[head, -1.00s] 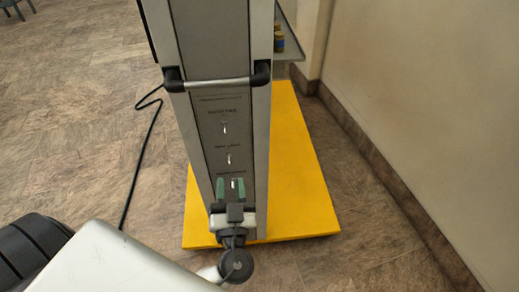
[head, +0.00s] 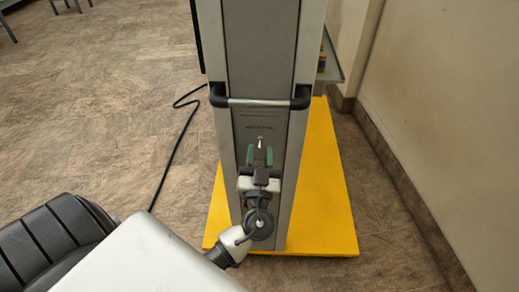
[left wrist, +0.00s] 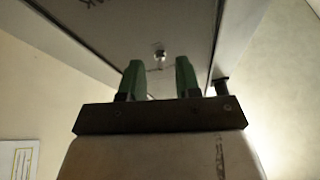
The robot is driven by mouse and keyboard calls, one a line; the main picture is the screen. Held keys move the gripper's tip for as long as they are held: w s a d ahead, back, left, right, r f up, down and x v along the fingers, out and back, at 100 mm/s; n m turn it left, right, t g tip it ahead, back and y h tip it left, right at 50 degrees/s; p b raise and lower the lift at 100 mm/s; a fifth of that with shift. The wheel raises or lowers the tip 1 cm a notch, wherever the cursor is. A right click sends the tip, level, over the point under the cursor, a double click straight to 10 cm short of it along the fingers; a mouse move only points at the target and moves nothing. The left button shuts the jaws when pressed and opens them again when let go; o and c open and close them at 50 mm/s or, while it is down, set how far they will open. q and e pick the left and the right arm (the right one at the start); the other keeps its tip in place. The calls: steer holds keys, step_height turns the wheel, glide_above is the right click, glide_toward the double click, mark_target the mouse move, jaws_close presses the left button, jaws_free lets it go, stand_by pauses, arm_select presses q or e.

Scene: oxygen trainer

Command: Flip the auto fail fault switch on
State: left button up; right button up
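The grey trainer panel (head: 263,62) stands upright with a column of small toggle switches on its narrow face. The top toggle switch (head: 260,142) is a small silver lever under a label too blurred to read surely; the lower switches are hidden behind my gripper and wrist. My left gripper (head: 261,157) is open at the panel, its two green fingers just below and to either side of that lever. In the left wrist view, a silver toggle (left wrist: 159,53) shows between and just beyond the open fingertips, apparently clear of them. My right gripper is not in view.
A horizontal handle bar (head: 260,103) crosses the panel just above the switches. The trainer stands on a yellow base (head: 327,190), with a wall (head: 440,110) to the right. A black cable (head: 171,153) lies on the open floor at left.

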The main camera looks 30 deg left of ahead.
arm_select(q)
steer(key=shift+w+a+r, duration=0.1)
steer(key=shift+w+a, duration=0.05)
steer(key=shift+w, duration=0.05)
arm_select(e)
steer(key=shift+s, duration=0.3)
arm_select(q)
jaws_close()
